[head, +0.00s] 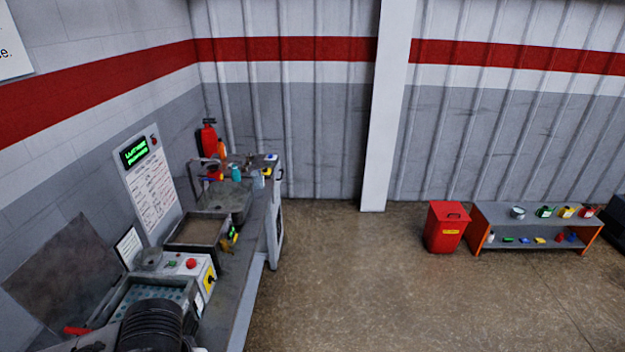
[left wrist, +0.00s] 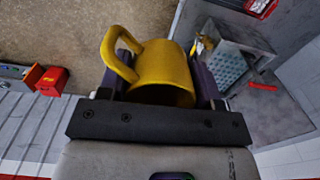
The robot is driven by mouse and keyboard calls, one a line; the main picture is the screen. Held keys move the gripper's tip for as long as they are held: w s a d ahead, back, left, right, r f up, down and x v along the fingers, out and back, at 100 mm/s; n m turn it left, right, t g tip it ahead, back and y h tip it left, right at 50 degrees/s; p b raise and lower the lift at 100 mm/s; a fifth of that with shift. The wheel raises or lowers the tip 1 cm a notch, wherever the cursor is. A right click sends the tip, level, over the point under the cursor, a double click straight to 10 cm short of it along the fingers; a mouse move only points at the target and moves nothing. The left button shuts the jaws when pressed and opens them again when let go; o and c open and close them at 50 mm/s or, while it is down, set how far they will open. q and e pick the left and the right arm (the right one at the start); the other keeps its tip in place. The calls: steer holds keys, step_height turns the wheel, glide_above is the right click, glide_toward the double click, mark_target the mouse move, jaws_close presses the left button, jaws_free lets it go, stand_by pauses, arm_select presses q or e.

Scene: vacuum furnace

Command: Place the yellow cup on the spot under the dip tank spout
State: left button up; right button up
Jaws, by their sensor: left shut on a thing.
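The yellow cup (left wrist: 163,72) is between the fingers of my left gripper (left wrist: 160,52) in the left wrist view. The gripper is shut on it, and the cup's handle sticks out to the left. In the head view I cannot make out the held cup or the left gripper; a dark part of my arm covers the bottom left. A metal tank with a perforated blue-grey insert (head: 150,294) sits on the bench there, and it also shows in the left wrist view (left wrist: 228,68). I cannot clearly make out a spout or a spot under it. My right gripper is not in view.
The bench (head: 239,307) runs along the left wall with a control box (head: 190,265), a brown-topped tray (head: 197,232) and small items at its far end. A red bin (head: 446,228) and low shelf (head: 530,220) stand right. The floor between is clear.

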arm_select(q)
steer(key=shift+s+r+p, duration=0.55)
steer(key=shift+s+r, duration=0.15)
steer(key=shift+s, duration=0.05)
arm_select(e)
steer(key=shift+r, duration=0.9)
